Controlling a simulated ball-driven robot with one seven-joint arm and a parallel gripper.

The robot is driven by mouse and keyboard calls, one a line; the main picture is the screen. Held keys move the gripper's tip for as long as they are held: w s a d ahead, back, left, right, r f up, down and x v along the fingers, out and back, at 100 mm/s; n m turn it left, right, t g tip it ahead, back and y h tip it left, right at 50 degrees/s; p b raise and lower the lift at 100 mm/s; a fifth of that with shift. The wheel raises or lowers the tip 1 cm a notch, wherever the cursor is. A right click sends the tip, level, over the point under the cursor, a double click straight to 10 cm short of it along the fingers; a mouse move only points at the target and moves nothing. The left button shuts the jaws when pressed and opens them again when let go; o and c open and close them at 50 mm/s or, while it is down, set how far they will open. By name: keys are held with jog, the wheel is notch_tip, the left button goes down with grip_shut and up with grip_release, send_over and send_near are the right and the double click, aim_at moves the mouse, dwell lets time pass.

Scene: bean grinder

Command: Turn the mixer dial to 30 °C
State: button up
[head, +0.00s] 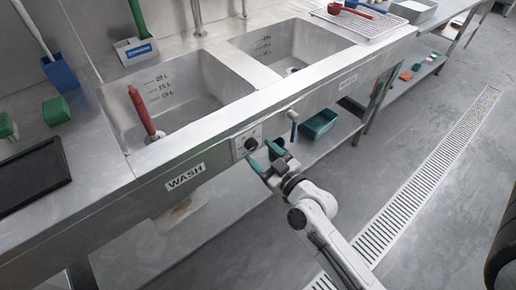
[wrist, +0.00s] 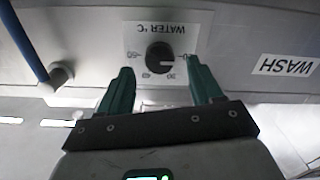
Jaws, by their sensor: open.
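The mixer dial (head: 251,143) is a round black knob on a light plate on the front of the sink unit. In the wrist view the dial (wrist: 159,58) appears upside down, under the words "WATER °C", with small numbers around it. A light mark shows on the knob's right side there, but I cannot read its exact setting. My gripper (head: 266,157) has green-blue fingers and is open, just in front of the dial. In the wrist view its fingers (wrist: 160,68) stand on either side of the dial with gaps; neither visibly touches it.
A blue-handled lever (head: 293,127) sticks out beside the dial; its blue handle (wrist: 24,42) also shows in the wrist view. The "WASH" label (head: 185,176) is on the front panel. A red-handled tool (head: 141,112) stands in the left basin. A teal bin (head: 319,124) sits below.

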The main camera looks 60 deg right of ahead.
jog(key=shift+x, duration=1.05)
jog(key=shift+c, duration=0.5)
jog(key=c, duration=1)
jog(key=shift+o, duration=0.2)
jog(key=m, duration=0.5)
jog(key=shift+m, duration=0.3)
jog(key=m, duration=0.6)
jog(key=shift+d+p, duration=0.1)
jog(key=shift+p, duration=0.3)
